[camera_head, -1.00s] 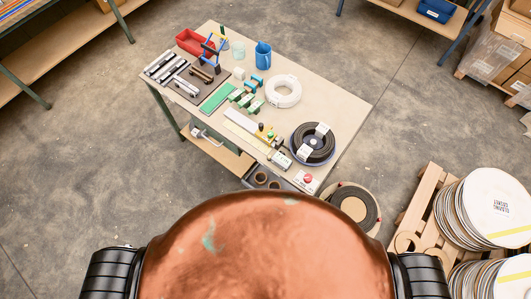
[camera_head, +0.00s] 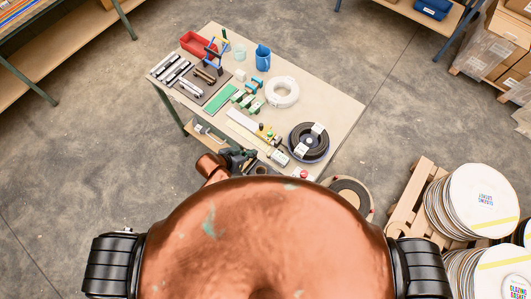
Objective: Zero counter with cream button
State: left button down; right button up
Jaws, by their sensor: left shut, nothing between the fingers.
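A small pale grey box-shaped device (camera_head: 280,157), which may be the counter, sits near the front edge of the workbench (camera_head: 335,105). Its cream button is too small to make out. My left gripper (camera_head: 247,154) is dark and shut, with nothing visible in it. It shows at the bench's front edge, left of the device and apart from it in the picture. Its copper-coloured arm (camera_head: 210,167) comes up from behind my body. My right gripper is not in view.
A box with a red button (camera_head: 302,174) stands at the front corner, partly hidden by my body. A dark coil (camera_head: 308,142), a white ring (camera_head: 281,92), a blue jug (camera_head: 262,57) and a red bin (camera_head: 198,44) crowd the bench. A pallet with discs (camera_head: 470,200) stands right.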

pick_arm(q)
send_over(269, 155)
jog(key=a, duration=0.2)
notch_tip(269, 155, down, 7)
jog(key=shift+a+r+p, duration=0.1)
jog(key=shift+r+p, duration=0.05)
jog(key=shift+p, duration=0.25)
jog(key=f, duration=0.2)
jog(key=shift+s+d+f, duration=0.15)
jog(key=shift+d+f, duration=0.05)
jog(key=shift+f, duration=0.1)
jog(key=shift+s+f, duration=0.1)
jog(key=shift+f, duration=0.7)
